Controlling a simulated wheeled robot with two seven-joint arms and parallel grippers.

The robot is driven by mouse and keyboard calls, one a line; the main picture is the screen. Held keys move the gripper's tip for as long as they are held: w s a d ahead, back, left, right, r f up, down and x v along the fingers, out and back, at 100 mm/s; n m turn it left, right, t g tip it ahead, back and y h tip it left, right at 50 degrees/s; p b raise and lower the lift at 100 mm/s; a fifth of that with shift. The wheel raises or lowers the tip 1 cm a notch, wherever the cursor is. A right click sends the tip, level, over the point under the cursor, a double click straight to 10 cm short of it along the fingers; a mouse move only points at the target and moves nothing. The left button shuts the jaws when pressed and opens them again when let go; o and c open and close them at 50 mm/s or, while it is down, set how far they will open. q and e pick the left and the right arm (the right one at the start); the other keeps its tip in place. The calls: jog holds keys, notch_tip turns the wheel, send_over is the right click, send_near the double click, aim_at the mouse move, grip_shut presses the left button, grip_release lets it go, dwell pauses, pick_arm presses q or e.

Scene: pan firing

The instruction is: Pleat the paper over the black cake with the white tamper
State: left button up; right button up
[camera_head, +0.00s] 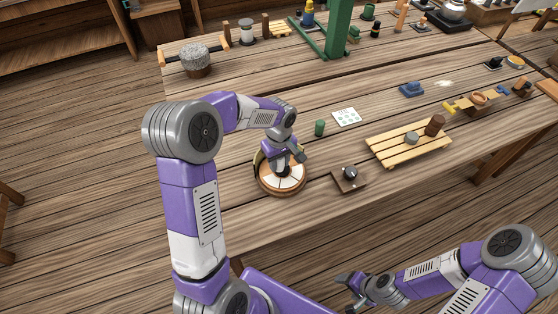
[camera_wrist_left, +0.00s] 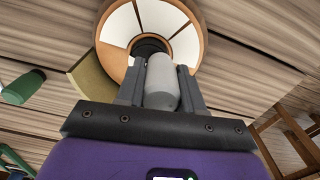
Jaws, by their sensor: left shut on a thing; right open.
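A round wooden-rimmed dish (camera_head: 283,193) stands near the table's front edge, with white paper panels (camera_head: 291,183) inside. In the left wrist view, the panels (camera_wrist_left: 160,16) surround the black cake (camera_wrist_left: 150,45) at the middle. My left gripper (camera_head: 287,160) is over the dish, pointing down. In the left wrist view my left gripper (camera_wrist_left: 160,75) is shut on the pale grey-white tamper (camera_wrist_left: 162,85). The tamper's far end is at the cake; whether it touches cannot be told. My right gripper (camera_head: 350,291) is open and empty, low in front of the table.
An olive board (camera_wrist_left: 92,80) leans beside the dish. A small block with a dark knob (camera_head: 349,174) stands to its right, and a green cylinder (camera_head: 319,128) behind. A slatted wooden tray (camera_head: 385,150) holds small pieces farther right. Bare table (camera_head: 225,195) lies left of the dish.

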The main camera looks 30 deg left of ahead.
pick_arm(q)
jog(key=shift+f, duration=0.1)
dwell(0.5)
jog(key=shift+r+p, duration=1.8)
jog(key=shift+r, duration=0.8)
jog(key=shift+f, duration=0.1)
